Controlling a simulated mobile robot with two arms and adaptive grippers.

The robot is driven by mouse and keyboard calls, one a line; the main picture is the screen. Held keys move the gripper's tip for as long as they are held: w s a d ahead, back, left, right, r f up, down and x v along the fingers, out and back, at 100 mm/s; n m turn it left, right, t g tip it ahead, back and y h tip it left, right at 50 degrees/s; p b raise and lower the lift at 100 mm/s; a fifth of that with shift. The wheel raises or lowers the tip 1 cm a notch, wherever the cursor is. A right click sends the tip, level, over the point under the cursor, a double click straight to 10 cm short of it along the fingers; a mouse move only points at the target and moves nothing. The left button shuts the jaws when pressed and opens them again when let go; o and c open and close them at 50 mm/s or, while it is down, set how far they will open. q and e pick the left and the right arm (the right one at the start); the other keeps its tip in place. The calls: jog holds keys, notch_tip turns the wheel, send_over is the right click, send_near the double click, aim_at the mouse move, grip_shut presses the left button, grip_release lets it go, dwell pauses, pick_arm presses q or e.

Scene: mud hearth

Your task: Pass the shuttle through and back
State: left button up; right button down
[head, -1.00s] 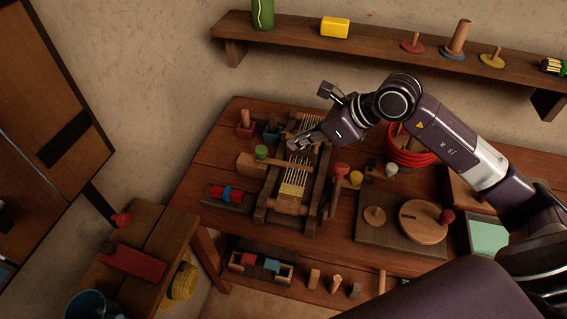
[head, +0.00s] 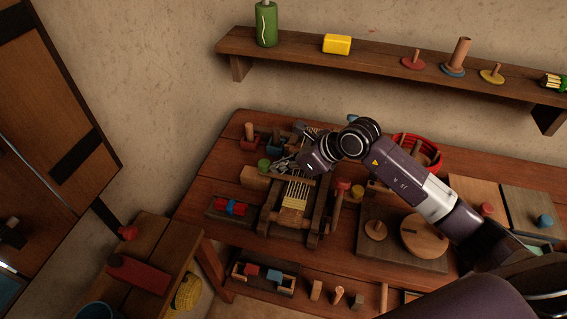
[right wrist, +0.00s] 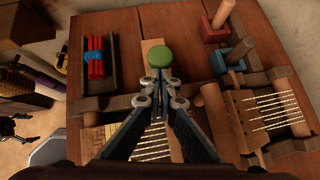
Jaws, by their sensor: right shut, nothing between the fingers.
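The loom (head: 270,222) stands on the table with pale warp threads (head: 297,192) and a wooden frame. A wooden block with a green knob (head: 263,165), which looks like the shuttle, lies at the left side of the loom. The green knob (right wrist: 160,55) is just beyond my right fingertips in the right wrist view. My right gripper (head: 278,164) is over the loom beside the knob. It is shut and empty, its tips (right wrist: 160,82) meeting short of the knob. Its contact with the knob cannot be told. My left gripper is not seen.
A tray with a red and blue piece (head: 232,208) sits left of the loom. Pegged blocks (head: 249,140) stand behind it. A red-rimmed basket (head: 418,139) and a board with round lids (head: 376,230) are right. A wall shelf (head: 390,66) runs above.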

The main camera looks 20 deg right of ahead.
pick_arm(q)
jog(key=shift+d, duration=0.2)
pick_arm(e)
jog(key=shift+a, duration=0.15)
jog(key=w+a+b, duration=0.1)
jog(key=a, duration=0.1)
jog(key=w+a+b, duration=0.1)
jog(key=w+a, duration=0.1)
jog(key=a, duration=0.1)
jog(key=w+a+b, duration=0.1)
jog(key=w+a, duration=0.1)
jog(key=shift+w+a+b, duration=0.25)
jog(key=shift+a+b, duration=0.1)
jog(key=shift+a, duration=0.1)
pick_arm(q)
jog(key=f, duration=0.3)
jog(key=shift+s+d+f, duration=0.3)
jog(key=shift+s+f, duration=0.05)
pick_arm(e)
jog(key=shift+r, duration=0.15)
